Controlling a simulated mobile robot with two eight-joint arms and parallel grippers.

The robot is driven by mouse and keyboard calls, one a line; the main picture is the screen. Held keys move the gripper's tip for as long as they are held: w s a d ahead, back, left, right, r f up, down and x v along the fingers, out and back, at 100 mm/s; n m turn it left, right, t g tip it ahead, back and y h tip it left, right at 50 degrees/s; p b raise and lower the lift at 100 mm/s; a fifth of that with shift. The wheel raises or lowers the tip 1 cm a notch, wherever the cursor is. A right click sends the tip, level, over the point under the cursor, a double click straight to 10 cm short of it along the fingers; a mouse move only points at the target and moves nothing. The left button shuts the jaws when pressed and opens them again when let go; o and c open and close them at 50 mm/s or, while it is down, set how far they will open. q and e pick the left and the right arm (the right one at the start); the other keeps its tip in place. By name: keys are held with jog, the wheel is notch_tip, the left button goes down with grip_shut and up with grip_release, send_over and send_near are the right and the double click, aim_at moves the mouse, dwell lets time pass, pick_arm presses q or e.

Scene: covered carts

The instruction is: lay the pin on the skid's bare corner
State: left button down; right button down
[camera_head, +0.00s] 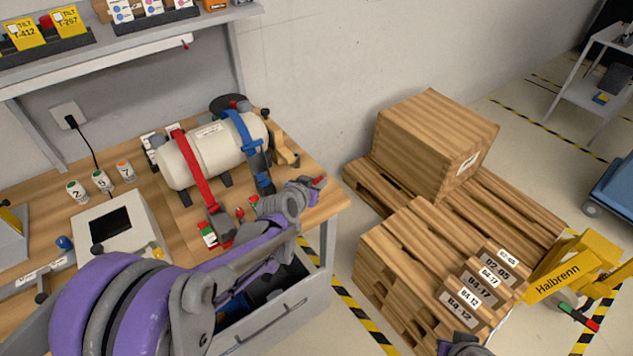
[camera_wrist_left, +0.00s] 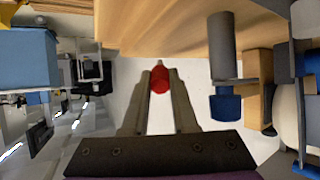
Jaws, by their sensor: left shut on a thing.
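My left gripper (camera_head: 311,184) is shut on a small red pin (camera_head: 320,181), above the right end of the wooden bench. In the left wrist view the red pin (camera_wrist_left: 160,79) sits between the two fingertips (camera_wrist_left: 159,85), with a thin pale tip pointing away. The skid (camera_head: 505,208) is a slatted wooden pallet on the floor to the right, well apart from the gripper. A large wooden box (camera_head: 425,140) stands at its back, and a stack of wooden boxes (camera_head: 400,245) stands at the front. Bare slats show between and beside them. My right gripper is not clearly visible.
On the bench, a white cylinder (camera_head: 205,155) lies under red and blue straps, close to the left arm. An open grey drawer (camera_head: 275,320) juts from the bench front. A yellow pallet truck (camera_head: 560,275) marked Halbrenn stands at the skid's right. Striped tape (camera_head: 350,305) marks the floor.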

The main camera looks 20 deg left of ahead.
pick_arm(q)
jog(key=shift+f, duration=0.3)
jog(key=c, duration=0.6)
grip_release()
jog(key=v, duration=1)
jog(key=shift+s+r, duration=0.15)
jog(key=shift+s, duration=0.25)
jog(key=s+f+g, duration=0.2)
jog(key=s, duration=0.5)
jog(key=s+f+n+g+y, duration=0.1)
jog(key=s+f+g, duration=0.1)
jog(key=s, duration=0.6)
jog(key=s+d+f+g, duration=0.1)
jog(key=s+f+g, duration=0.1)
jog(key=s, duration=0.6)
jog(key=shift+d+n+g+y, duration=0.1)
jog(key=shift+n+g+y, duration=0.2)
